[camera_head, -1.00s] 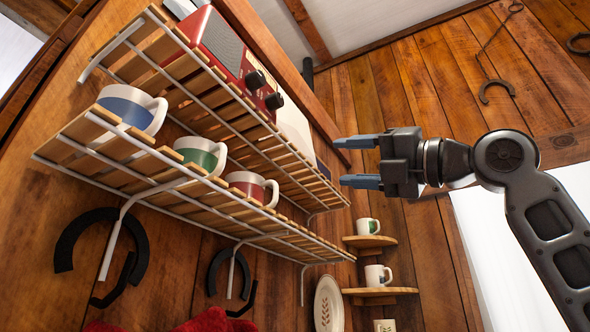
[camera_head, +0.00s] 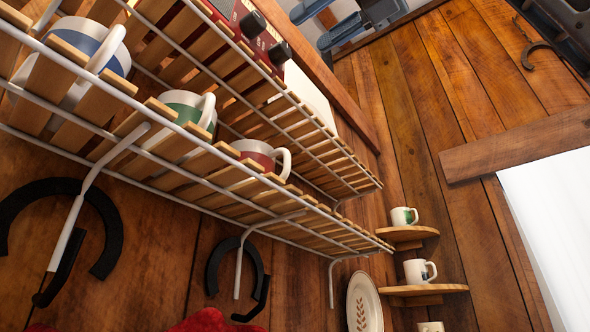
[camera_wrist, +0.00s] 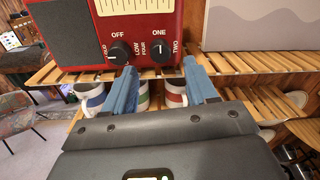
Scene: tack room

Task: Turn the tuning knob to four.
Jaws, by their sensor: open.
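The red radio (camera_wrist: 135,25) stands on the upper slatted shelf; the head view shows only part of it (camera_head: 232,12). In the wrist view its right black knob (camera_wrist: 160,50) has ONE above, TWO at right and FOUR at left; I take it as the tuning knob. Its pale mark seems to point up at ONE. The left black knob (camera_wrist: 119,52) has OFF above it and LOW at its right. My gripper (camera_wrist: 159,67) is open and empty, its blue fingers below and to either side of the right knob, apart from it. It also shows at the top of the head view (camera_head: 311,28).
A pale box (camera_wrist: 258,22) stands right of the radio on the upper shelf (camera_head: 290,95). Blue, green and red banded mugs (camera_head: 185,112) stand on the lower shelf. Horseshoes (camera_head: 238,270) hang below. Small corner shelves (camera_head: 425,289) hold white mugs.

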